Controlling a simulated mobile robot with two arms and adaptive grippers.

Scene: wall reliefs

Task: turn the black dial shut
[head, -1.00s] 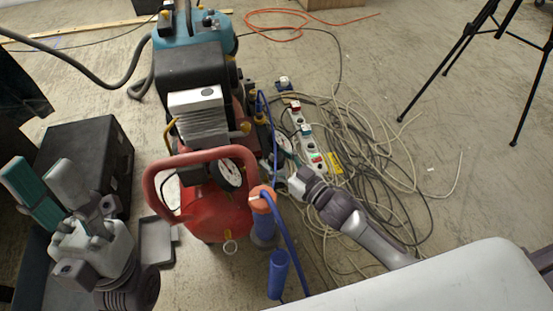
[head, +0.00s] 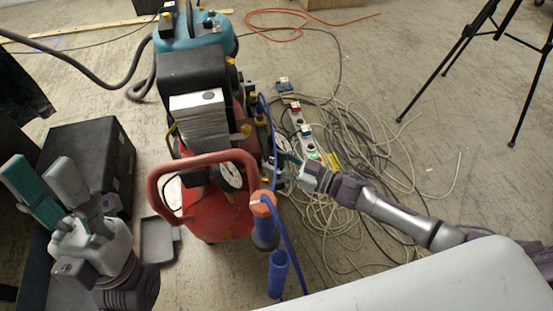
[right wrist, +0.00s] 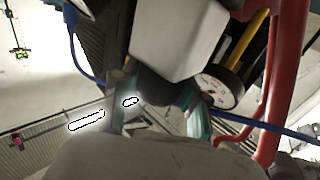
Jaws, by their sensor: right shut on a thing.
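The black dial (right wrist: 155,86) shows in the right wrist view as a dark round knob below a pale grey block. My right gripper (right wrist: 158,104) has its two fingers on either side of it, shut on it. In the head view my right gripper (head: 290,166) is at the right side of the red compressor (head: 215,212), and the dial cannot be made out there. The dial's exact turn cannot be told. My left gripper (head: 42,177) is open and empty at the lower left, apart from the compressor.
A round white gauge (right wrist: 219,87) and red handle tubing are close to the right gripper. A blue hose (head: 290,240) hangs at the compressor's front. Tangled cables (head: 370,165) and a power strip (head: 303,130) lie right of it. A black case (head: 95,150) stands left.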

